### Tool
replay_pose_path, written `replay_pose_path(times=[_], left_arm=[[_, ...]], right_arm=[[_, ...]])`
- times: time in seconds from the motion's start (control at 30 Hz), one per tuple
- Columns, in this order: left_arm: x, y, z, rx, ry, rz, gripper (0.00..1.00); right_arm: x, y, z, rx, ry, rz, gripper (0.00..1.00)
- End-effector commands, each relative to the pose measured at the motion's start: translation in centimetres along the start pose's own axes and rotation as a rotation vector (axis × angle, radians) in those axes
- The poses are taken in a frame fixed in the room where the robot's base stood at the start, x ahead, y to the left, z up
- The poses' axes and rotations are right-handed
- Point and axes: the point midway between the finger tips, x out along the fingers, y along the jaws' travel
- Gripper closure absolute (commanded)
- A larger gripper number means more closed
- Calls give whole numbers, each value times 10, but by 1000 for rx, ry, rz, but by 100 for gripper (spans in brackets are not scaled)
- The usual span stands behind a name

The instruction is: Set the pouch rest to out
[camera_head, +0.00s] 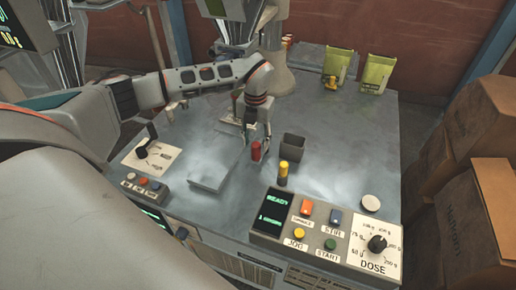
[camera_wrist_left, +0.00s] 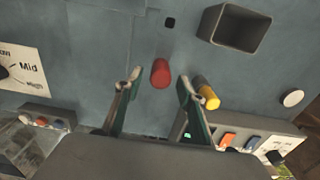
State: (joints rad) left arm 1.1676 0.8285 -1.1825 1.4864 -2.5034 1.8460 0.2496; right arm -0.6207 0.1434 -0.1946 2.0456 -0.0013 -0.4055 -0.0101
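A red cylindrical handle (camera_head: 255,150) stands on the grey bench top, beside a flat grey raised plate (camera_head: 212,172). I cannot tell for sure which part is the pouch rest. My left gripper (camera_head: 257,138) is over the red handle, pointing down. In the left wrist view the left gripper (camera_wrist_left: 159,88) is open, with the red handle (camera_wrist_left: 160,73) between and slightly beyond its fingertips. No contact shows. My right gripper is not in view.
A dark square cup (camera_head: 292,147) and a yellow-topped post (camera_head: 283,173) stand close to the right. A control panel (camera_head: 325,232) with buttons and a dose dial is in front. A selector plate (camera_head: 150,156) is left. Green pouches (camera_head: 376,73) stand at the back; cardboard boxes (camera_head: 477,195) are right.

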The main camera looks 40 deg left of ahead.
Motion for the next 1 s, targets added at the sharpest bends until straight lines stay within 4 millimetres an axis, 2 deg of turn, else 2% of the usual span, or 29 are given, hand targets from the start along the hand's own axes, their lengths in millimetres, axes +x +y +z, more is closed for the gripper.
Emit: replay_pose_path(times=[0.03, 0.23, 0.6, 0.7, 0.77, 1.0], left_arm=[[12, 0, -2, -1, 6, 1, 61], [31, -1, -1, 0, 3, -1, 61], [34, -1, 0, 1, 0, -2, 61], [34, -1, 0, 1, 0, -2, 87], [34, -1, 0, 1, 0, -2, 100], [34, 0, 0, 1, 0, -2, 100]], right_arm=[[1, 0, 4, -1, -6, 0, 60], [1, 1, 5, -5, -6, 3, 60], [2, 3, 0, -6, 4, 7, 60], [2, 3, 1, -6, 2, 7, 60], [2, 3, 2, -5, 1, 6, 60], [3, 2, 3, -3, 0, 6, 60]])
